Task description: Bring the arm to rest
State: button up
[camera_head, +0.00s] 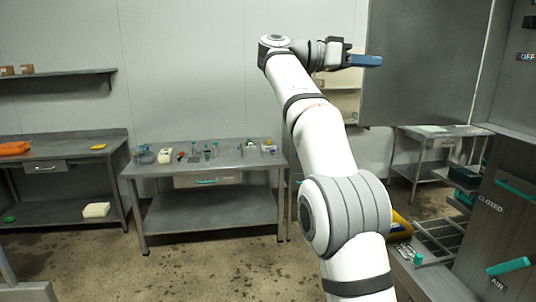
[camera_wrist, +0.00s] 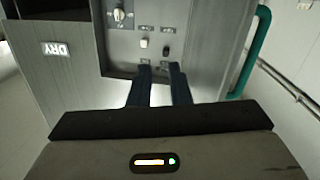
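My arm is raised and bent in the head view, with its wrist high near the top middle. My gripper (camera_head: 368,60) points right there, its blue fingers in front of or close to a large grey panel (camera_head: 425,75); I cannot tell the gap. In the wrist view my gripper (camera_wrist: 160,70) shows two dark blue fingers with a gap between them. Nothing is held in the gap. Beyond the fingers is a metal control panel (camera_wrist: 148,48) with a knob, switches and a DRY label.
A workbench (camera_head: 158,172) with small items stands at the back middle. Another bench (camera_head: 60,151) is at left under a wall shelf (camera_head: 60,75). At right is a machine front (camera_head: 505,225) marked CLOSED and AIR.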

jog(key=s+d+f+n+t+y, duration=0.1)
jog(key=s+f+n+y, duration=0.25)
jog(key=f, duration=0.35)
jog(key=s+f+n+t+y+b, duration=0.1)
jog(key=s+f+n+y, duration=0.2)
jog(key=f+n, duration=0.25)
jog(key=s+d+f+n+t+y, duration=0.1)
jog(key=s+f+n+y, duration=0.25)
jog(key=f, duration=0.35)
jog(key=s+a+f+n+y, duration=0.1)
jog(key=s+a+f+y, duration=0.2)
jog(key=s+f, duration=0.8)
jog(key=s+a+f+n+y+b, duration=0.1)
jog(key=s+a+f+y, duration=0.3)
jog(key=s+f, duration=0.7)
notch_tip(320, 180, down, 3)
jog(key=shift+s+a+f+n+g, duration=0.1)
jog(key=shift+s+a+n+g, duration=0.2)
jog(key=shift+a+n, duration=0.55)
jog(key=shift+a, duration=0.2)
